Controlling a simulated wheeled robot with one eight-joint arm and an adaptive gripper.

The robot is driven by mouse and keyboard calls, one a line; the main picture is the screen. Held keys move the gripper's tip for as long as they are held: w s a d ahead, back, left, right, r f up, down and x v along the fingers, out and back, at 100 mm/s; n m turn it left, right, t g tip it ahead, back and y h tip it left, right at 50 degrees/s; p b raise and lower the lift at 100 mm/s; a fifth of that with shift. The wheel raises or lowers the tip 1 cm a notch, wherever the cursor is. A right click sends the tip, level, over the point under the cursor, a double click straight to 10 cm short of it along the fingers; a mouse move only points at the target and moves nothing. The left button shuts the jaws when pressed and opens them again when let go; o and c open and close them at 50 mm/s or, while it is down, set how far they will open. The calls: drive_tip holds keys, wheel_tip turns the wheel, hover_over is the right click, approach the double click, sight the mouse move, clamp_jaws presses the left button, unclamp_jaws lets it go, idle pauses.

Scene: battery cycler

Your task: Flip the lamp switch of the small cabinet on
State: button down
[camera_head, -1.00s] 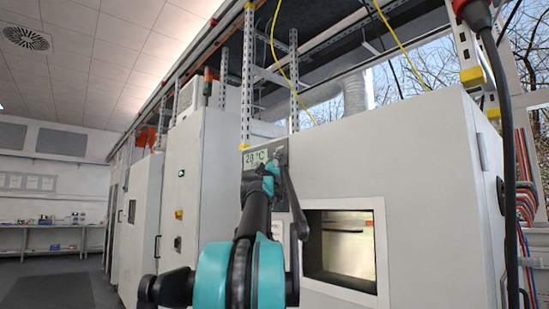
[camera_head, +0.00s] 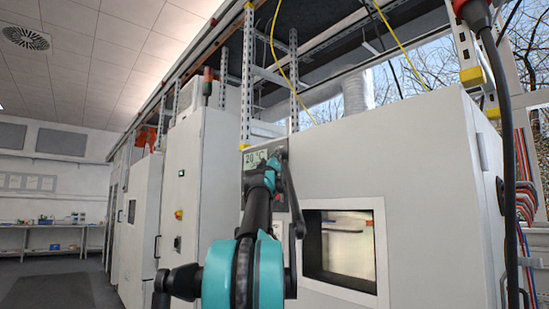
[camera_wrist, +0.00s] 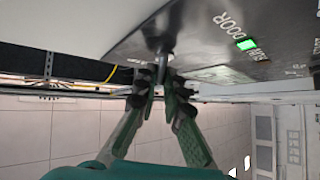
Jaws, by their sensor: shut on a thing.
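The small cabinet (camera_head: 440,185) is the pale box at right in the head view, with a dark-framed window (camera_head: 345,245) in its front. Its dark control panel (camera_wrist: 205,40) fills the upper part of the wrist view, with "DOOR" lettering, a lit green indicator (camera_wrist: 246,44) and a display. A short dark switch lever (camera_wrist: 166,58) sticks out of the panel. My gripper (camera_wrist: 163,82) is shut on this lever, with its fingertips on either side. The lever's label and exact tilt cannot be made out. In the head view my arm hides most of the panel.
The display (camera_head: 256,159) on the panel shows a temperature. A taller cabinet (camera_head: 205,200) stands to the left. A thick black cable (camera_head: 508,150) hangs at the right. The floor (camera_head: 55,285) at far left is open.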

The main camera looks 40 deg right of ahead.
drive_tip(key=shift+r+m+g, duration=0.3)
drive_tip(key=shift+m+g, duration=0.7)
drive_tip(key=shift+g, duration=0.1)
drive_tip(key=c, duration=1.6)
unclamp_jaws()
drive_tip(key=v, duration=1.2)
drive_tip(key=shift+a, duration=0.1)
